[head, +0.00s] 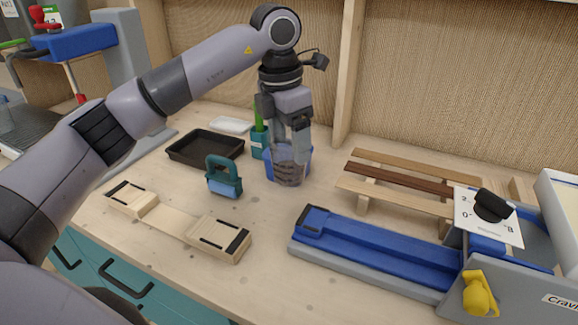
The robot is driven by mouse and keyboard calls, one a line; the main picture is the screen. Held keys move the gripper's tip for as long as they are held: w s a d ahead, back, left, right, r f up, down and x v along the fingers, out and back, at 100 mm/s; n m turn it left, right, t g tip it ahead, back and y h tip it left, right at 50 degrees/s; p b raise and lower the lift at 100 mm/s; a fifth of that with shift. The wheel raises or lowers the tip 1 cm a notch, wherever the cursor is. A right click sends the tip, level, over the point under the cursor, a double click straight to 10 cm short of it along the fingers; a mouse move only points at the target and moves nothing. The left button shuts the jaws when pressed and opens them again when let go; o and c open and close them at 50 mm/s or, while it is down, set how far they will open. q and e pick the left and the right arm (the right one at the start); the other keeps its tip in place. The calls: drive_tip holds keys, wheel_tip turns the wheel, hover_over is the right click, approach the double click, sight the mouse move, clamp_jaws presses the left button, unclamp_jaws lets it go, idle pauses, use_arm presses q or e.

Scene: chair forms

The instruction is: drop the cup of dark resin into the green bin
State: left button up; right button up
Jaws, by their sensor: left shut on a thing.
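My left gripper (288,144) points down over the middle of the bench and is shut on a clear cup (287,172) with dark resin low inside it. The cup looks upright. It overlaps a blue container (307,159) behind it, and I cannot tell whether the cup is inside or in front of it. A small teal-green container (258,148) with a bright green item standing in it is just left of the gripper. My right gripper is not in view.
A black tray (205,148), a white dish (231,125) and a teal clamp-like tool (224,178) lie to the left. A wooden jig (180,222) is in front. A slatted wooden rack (400,182) and a blue-grey machine (385,255) fill the right.

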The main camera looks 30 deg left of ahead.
use_arm(q)
wheel_tip(320, 180, up, 12)
drive_tip(key=shift+f+p, duration=0.2)
drive_tip(key=shift+p, duration=0.25)
